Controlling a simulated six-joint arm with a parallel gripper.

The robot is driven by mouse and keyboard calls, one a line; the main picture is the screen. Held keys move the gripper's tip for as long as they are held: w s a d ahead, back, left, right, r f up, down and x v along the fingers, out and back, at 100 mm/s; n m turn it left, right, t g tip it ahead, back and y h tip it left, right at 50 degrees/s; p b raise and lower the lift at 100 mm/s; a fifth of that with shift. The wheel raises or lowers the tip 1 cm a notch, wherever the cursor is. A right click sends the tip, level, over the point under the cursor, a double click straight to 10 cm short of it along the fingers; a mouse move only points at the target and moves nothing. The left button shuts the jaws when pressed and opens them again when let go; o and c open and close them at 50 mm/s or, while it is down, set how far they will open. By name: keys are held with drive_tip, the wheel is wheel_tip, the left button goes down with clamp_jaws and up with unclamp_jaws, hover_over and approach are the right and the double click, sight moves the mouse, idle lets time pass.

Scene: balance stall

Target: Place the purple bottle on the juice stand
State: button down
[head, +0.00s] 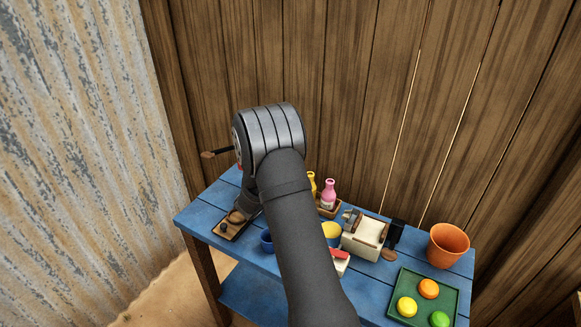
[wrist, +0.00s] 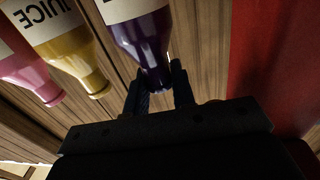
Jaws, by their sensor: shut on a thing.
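The purple bottle (wrist: 150,45) shows large in the wrist view, with its neck between the fingers of my gripper (wrist: 162,86), which is shut on it. The bottle is hidden behind my arm in the head view. A yellow bottle (wrist: 68,45) and a pink bottle (wrist: 35,80) stand beside it in the wrist view. In the head view, the pink bottle (head: 328,193) and the partly hidden yellow bottle (head: 312,185) stand on the wooden juice stand (head: 336,211). Whether the purple bottle touches the stand cannot be seen.
A red surface (wrist: 270,50) fills the wrist view's right.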

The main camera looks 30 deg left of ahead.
drive_tip(key=shift+f, duration=0.2)
drive_tip(key=c, duration=1.1)
unclamp_jaws()
drive_tip(key=shift+c, duration=0.2)
drive_tip(key=s+a, duration=0.1)
drive_tip(key=s, duration=1.6)
drive_tip(key=shift+s+a, duration=0.2)
drive_tip(key=w, duration=0.5)
drive_tip(key=w+d, duration=0.1)
drive_tip(key=w, duration=1.1)
drive_tip(key=shift+w+d, duration=0.2)
drive_tip(key=shift+w, duration=0.05)
drive_tip(key=shift+r, duration=0.2)
